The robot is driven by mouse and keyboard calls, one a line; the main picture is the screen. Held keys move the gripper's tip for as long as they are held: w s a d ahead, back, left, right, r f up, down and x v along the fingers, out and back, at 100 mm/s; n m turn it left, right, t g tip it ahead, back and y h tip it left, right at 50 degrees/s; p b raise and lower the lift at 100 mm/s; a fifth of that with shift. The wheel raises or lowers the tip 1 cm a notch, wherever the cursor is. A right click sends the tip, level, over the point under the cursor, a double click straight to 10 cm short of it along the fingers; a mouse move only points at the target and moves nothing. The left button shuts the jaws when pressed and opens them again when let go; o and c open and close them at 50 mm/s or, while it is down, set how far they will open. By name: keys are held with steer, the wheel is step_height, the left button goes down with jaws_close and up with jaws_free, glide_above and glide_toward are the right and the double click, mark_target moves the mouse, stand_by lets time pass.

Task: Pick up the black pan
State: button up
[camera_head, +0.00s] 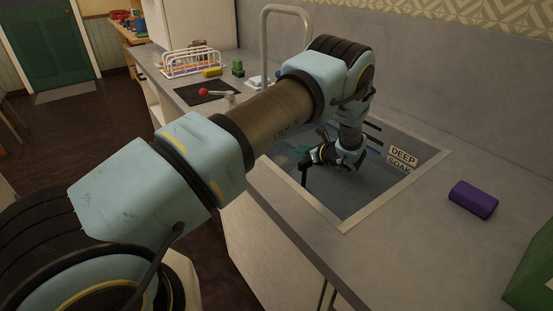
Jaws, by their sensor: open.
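My gripper (306,166) is open, low over the sink (392,194), pointing left. Its wrist and the arm hide part of the sink and much of what lies around the jaws. I cannot pick out a black pan for certain. Dark shapes show in the sink around the gripper, but I cannot tell the pan from gripper parts or stripes there. A flat black sheet-like thing (198,91) lies on the counter to the left, beyond the arm; it looks more like a mat than a pan.
A "DEEP SOAK" label (402,158) shows at the sink's right side. A purple block (473,199) lies on the right counter (430,250), with a green object (532,268) at its edge. A tall faucet (266,45), dish rack (195,62) and red ball (203,92) are behind my arm.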

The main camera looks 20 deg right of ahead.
steer(key=shift+w, duration=0.15)
jaws_close()
stand_by(1.4)
